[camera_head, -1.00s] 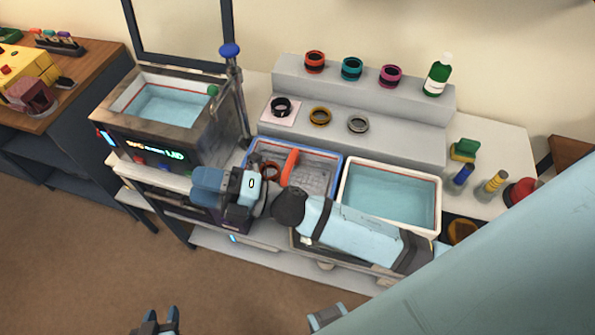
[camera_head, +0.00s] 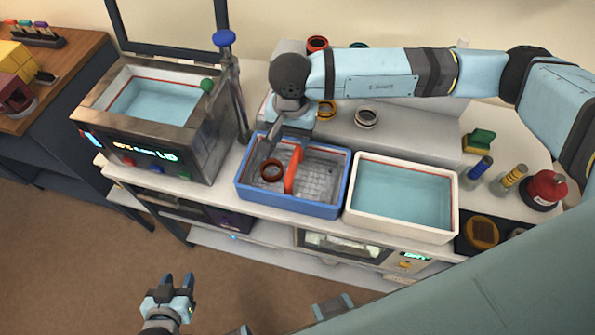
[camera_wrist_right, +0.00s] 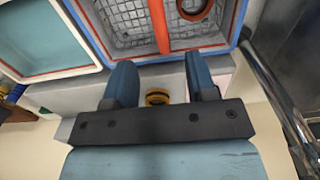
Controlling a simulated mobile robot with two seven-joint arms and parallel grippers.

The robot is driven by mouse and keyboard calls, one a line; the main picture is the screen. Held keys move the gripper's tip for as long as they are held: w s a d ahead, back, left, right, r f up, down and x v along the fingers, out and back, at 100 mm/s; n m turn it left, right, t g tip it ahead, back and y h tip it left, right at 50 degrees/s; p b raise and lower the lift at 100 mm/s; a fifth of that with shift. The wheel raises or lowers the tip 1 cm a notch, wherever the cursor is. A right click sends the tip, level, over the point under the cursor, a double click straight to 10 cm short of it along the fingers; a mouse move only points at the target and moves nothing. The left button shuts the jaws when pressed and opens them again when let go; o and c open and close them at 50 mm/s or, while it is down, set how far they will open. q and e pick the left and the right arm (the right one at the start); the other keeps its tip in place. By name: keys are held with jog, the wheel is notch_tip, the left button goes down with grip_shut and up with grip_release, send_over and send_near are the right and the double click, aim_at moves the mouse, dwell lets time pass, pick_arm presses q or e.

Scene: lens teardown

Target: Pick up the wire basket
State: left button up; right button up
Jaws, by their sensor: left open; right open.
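The grey wire basket (camera_head: 318,178) sits inside the blue tub (camera_head: 292,207). Its upright orange handle (camera_head: 293,170) crosses the middle. A dark red ring (camera_head: 271,171) lies in the basket, left of the handle. My right gripper (camera_head: 286,140) is open and empty over the tub's back edge, behind the handle and apart from it. In the right wrist view the open fingers (camera_wrist_right: 160,70) point toward the basket mesh (camera_wrist_right: 125,22) and the handle (camera_wrist_right: 159,25), which lies between their lines. My left gripper (camera_head: 178,284) is open and empty, low in front of the bench.
A white tub of liquid (camera_head: 402,232) stands right of the blue tub. A lidded bath (camera_head: 190,140) with a blue-knobbed post (camera_head: 224,38) stands to the left. A stepped grey stand (camera_head: 385,143) with lens rings is behind, partly hidden by my right arm.

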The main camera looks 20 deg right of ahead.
aim_at(294, 160)
notch_tip(294, 160, down, 8)
jog(key=shift+f+p, duration=0.15)
jog(key=shift+p, duration=0.5)
jog(key=f, duration=0.1)
jog(key=f+p, duration=0.1)
jog(key=f, duration=0.2)
jog(key=shift+w+d+f, duration=0.1)
jog(key=shift+w+d, duration=0.05)
jog(key=shift+d, duration=0.1)
jog(key=shift+f, duration=0.55)
grip_shut()
